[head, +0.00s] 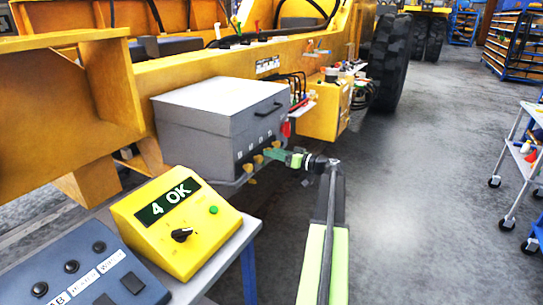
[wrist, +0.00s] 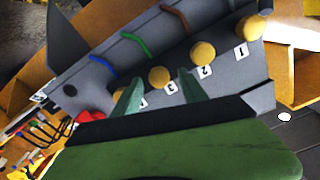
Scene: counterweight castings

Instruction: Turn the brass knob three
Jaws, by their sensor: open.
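A grey metal box (head: 205,130) carries a row of brass knobs on its front face, with number labels. In the wrist view, knob three (wrist: 159,76) is a round brass knob beside the label 3. Knob two (wrist: 203,54) and knob one (wrist: 250,27) are to its upper right. The fourth knob is mostly hidden behind my left finger. My gripper (wrist: 159,80) is open, its green fingertips on either side of knob three with gaps visible. I cannot tell how deep the fingers reach. In the head view my gripper (head: 283,156) is at the box's front, covering part of the row.
A yellow tester (head: 178,225) showing "4 OK" and a blue-grey switch panel (head: 85,270) stand on a table in front. Coloured wires (wrist: 135,43) run on the box above the knobs. A trolley (head: 525,160) is at the right. The floor between is clear.

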